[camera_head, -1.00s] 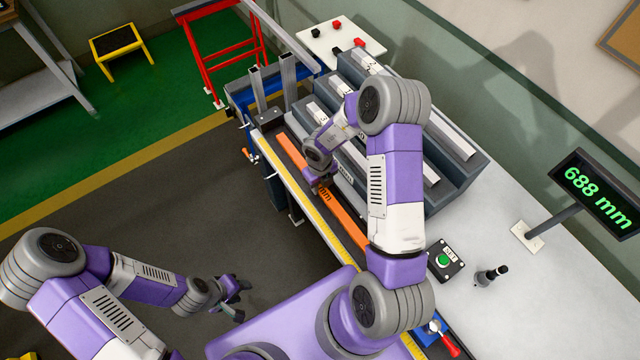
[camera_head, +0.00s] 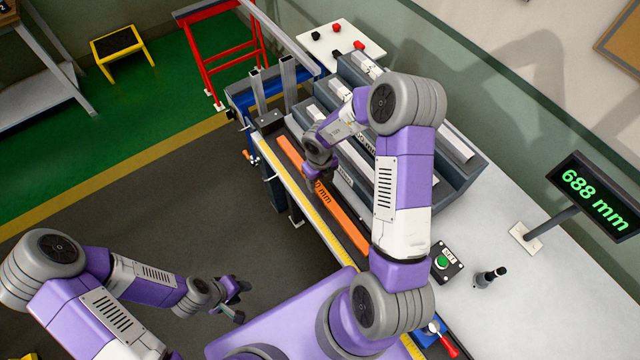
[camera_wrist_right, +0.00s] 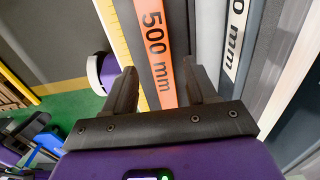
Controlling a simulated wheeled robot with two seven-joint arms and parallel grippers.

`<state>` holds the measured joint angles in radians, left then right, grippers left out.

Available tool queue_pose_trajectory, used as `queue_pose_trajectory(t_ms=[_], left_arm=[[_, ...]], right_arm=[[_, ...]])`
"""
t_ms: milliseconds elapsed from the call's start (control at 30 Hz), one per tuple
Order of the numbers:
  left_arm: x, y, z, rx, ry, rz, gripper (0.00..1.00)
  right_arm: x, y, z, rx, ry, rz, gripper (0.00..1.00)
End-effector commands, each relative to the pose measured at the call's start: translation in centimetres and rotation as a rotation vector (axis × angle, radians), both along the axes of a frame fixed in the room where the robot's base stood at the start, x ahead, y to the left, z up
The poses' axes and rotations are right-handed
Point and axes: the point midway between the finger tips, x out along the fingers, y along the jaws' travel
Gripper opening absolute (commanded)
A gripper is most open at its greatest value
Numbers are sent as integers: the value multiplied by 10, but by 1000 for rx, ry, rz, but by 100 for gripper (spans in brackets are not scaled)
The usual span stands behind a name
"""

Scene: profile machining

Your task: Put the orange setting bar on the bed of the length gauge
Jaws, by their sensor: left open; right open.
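The orange setting bar (camera_head: 344,222) lies flat and lengthwise beside the yellow scale (camera_head: 301,195) of the length gauge, on the side towards the grey stepped rack. In the right wrist view the bar (camera_wrist_right: 160,45) reads "500 mm". My right gripper (camera_head: 318,178) is over the bar; in its wrist view the open fingers (camera_wrist_right: 160,88) show on either side of the bar, with no grip on it. My arm hides part of the rack. My left gripper (camera_head: 238,298) is open and empty over the dark floor, away from the gauge.
The grey stepped rack (camera_head: 455,185) holds several pale bars, one labelled in mm. A display (camera_head: 597,200) reads 688 mm. A green button box (camera_head: 443,262) and a small dark-topped object (camera_head: 490,276) stand on the bench. A red-handled clamp (camera_head: 440,335) is at the near end.

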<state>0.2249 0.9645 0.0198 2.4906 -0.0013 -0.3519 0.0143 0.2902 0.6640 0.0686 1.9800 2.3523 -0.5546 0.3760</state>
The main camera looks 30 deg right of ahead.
Motion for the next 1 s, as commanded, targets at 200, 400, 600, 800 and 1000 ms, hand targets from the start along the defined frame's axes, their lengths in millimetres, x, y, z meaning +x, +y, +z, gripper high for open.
queue_pose_trajectory(t_ms=[200,400,600,800,1000], left_arm=[[0,0,12,0,0,0,43],[0,0,16,0,0,0,43],[0,0,16,0,0,0,43],[0,0,16,0,0,0,43],[0,0,16,0,0,0,43]], right_arm=[[0,-1,50,-1,-3,-1,57],[0,0,74,0,0,0,57],[0,0,79,1,0,1,57],[0,0,79,1,1,1,57],[0,0,79,0,1,1,57]])
